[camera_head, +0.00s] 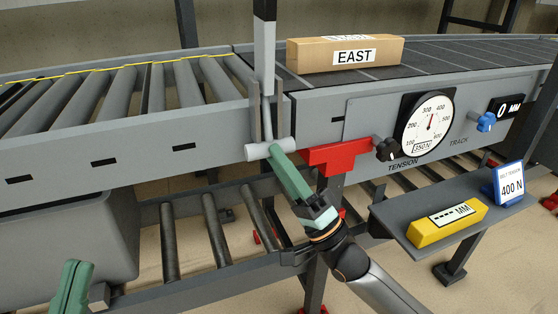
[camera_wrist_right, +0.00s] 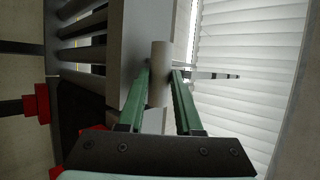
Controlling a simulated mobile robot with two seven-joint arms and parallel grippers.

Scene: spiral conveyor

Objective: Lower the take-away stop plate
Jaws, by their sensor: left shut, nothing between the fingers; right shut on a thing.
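The stop plate (camera_head: 265,60) stands upright and raised at the join between the roller section and the belt. It is a narrow pale plate with a dark upper part, set between two grey guides. A pale grey cylindrical handle (camera_head: 257,152) sits at its foot, on the conveyor's side. My right gripper (camera_head: 277,147) is shut on this handle; in the right wrist view the handle (camera_wrist_right: 160,62) stands between the green fingers. My left gripper (camera_head: 74,278) is shut and empty at the lower left, apart from the conveyor.
A cardboard box marked EAST (camera_head: 345,54) lies on the dark belt (camera_head: 440,55), right of the plate. A red bracket (camera_head: 340,153), tension dial (camera_head: 427,125) and dark knob (camera_head: 387,149) are close to my right gripper. A shelf (camera_head: 395,215) holds a yellow MM block (camera_head: 447,222).

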